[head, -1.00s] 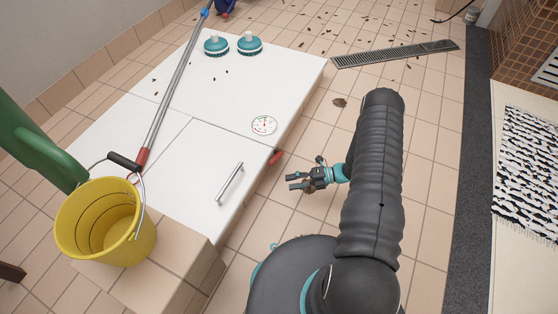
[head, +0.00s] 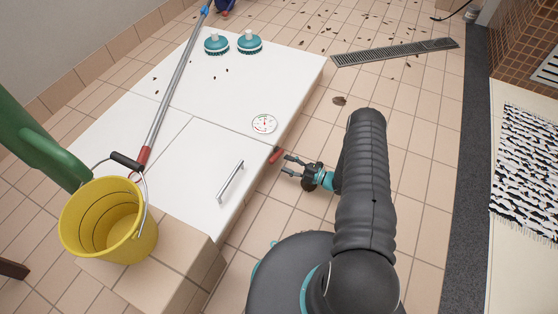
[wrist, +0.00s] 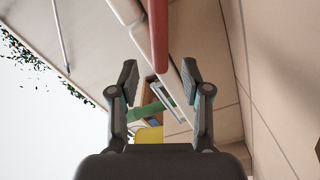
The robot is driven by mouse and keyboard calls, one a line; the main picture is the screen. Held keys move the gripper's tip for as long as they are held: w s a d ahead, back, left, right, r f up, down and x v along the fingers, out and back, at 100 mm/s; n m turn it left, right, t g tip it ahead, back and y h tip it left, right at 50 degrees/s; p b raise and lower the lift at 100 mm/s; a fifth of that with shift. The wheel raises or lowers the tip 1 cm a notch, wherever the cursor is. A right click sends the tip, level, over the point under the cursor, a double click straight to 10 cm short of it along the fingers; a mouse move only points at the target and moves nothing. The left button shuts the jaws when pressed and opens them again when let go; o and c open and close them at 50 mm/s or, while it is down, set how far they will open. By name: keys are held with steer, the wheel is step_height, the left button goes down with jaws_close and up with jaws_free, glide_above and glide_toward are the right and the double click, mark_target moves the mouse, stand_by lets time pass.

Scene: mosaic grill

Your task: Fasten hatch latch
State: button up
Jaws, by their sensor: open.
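The hatch (head: 190,165) is a white panel with a bar handle (head: 230,181), lying flush in the top of a white cabinet. A red latch lever (head: 276,156) sits at the cabinet's right edge, near the hatch corner. In the wrist view the red lever (wrist: 159,36) comes down from the top edge, lined up between the fingers and beyond their tips. My gripper (head: 286,167) is open and empty just right of the lever, with its fingers pointing toward it. It also shows in the wrist view (wrist: 160,75). I cannot tell whether a finger touches the lever.
A dial gauge (head: 264,124) and two round brushes (head: 249,42) are on the white top. A long pole (head: 175,85) lies across it. A yellow bucket (head: 82,228) stands at the front left. The tiled floor right of the cabinet is mostly clear.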

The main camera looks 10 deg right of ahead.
mark_target(277, 160)
steer(key=shift+x, duration=2.2)
jaws_close()
